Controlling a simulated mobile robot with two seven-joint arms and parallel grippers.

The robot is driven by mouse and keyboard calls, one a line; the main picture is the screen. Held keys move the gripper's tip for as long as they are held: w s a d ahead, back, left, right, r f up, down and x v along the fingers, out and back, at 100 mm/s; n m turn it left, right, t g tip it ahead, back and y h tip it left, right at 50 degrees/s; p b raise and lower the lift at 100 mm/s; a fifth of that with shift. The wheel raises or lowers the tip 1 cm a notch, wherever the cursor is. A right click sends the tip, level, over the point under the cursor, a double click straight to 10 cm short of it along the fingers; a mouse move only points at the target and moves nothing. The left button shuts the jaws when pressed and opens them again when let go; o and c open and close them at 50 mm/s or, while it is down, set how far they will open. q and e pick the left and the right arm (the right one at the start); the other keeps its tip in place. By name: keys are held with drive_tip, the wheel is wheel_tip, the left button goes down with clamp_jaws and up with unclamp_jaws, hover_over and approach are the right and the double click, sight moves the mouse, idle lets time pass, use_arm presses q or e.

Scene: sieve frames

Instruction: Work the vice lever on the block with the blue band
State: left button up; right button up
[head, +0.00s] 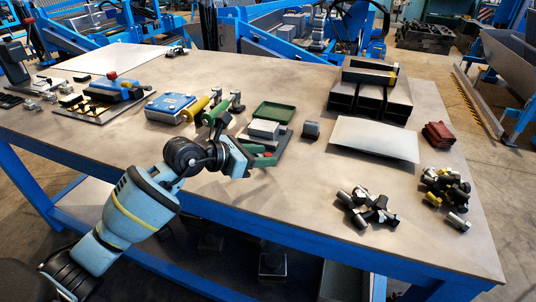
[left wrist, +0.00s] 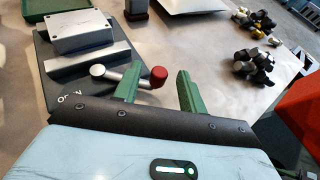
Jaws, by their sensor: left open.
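A vice with a dark base plate (left wrist: 62,92) stands before me, with a pale grey block (left wrist: 78,32) in it; it also shows in the head view as a light block (head: 263,129). No blue band shows on this block. The lever (left wrist: 122,78) is a silver bar with a red knob (left wrist: 158,74), lying over the base's right edge. Lettering on the plate is partly hidden and seems to read "OPEN". My left gripper (left wrist: 158,86) is open, one green finger on each side of the red knob. Whether either finger touches it, I cannot tell. My right gripper is not in view.
Left are a blue-topped fixture (head: 170,106) and green and yellow cylinders. Dark and silver fittings (head: 368,207) lie right. The table front is clear.

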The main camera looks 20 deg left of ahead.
use_arm(q)
drive_tip(key=shift+x, duration=1.25)
clamp_jaws()
